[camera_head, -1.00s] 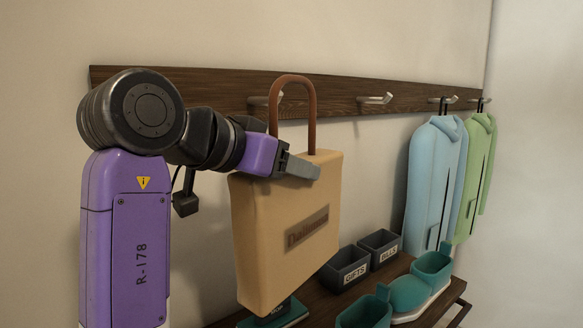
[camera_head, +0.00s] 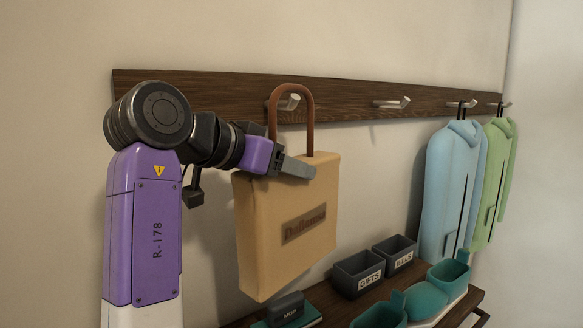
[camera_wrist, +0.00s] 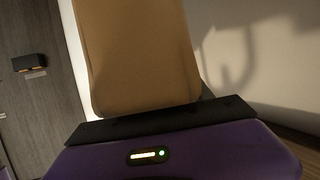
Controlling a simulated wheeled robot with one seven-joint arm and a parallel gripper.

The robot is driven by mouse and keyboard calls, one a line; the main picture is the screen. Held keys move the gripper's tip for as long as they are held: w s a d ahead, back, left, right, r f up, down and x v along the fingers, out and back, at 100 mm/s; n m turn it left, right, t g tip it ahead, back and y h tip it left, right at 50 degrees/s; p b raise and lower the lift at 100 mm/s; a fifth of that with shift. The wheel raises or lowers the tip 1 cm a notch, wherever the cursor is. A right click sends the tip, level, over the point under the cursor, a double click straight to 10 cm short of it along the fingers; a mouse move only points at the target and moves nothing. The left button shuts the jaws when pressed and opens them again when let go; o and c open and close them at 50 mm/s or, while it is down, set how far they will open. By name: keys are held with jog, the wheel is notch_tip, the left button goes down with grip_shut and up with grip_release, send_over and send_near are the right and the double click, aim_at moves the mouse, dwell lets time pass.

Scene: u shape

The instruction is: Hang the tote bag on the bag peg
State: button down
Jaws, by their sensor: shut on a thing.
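The tan tote bag (camera_head: 287,225) hangs upright, slightly tilted, with a stiff brown loop handle (camera_head: 309,120) on top. My gripper (camera_head: 298,167) is shut on the bag's upper part, below the handle. The nearest free peg (camera_head: 287,102) on the wall rail shows through the handle's opening. I cannot tell whether the loop is around the peg or only in front of it. In the wrist view the bag (camera_wrist: 138,60) fills the upper middle, and the fingertips are hidden.
The dark wooden rail (camera_head: 345,93) has another empty peg (camera_head: 392,103). A blue coat (camera_head: 450,180) and a green coat (camera_head: 497,175) hang at the right. Below is a shelf with GIFTS (camera_head: 360,275) and BILLS (camera_head: 396,252) bins, teal containers (camera_head: 448,275) and a MOP-labelled item (camera_head: 287,308).

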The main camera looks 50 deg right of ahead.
jog(key=shift+w+d, duration=0.2)
jog(key=shift+w, duration=0.5)
jog(key=shift+w+d+f, duration=0.15)
jog(key=shift+w+f, duration=0.25)
jog(key=shift+w, duration=0.15)
jog(key=shift+w+f, duration=0.1)
jog(key=shift+c, duration=1.8)
grip_release()
jog(key=shift+f, duration=0.1)
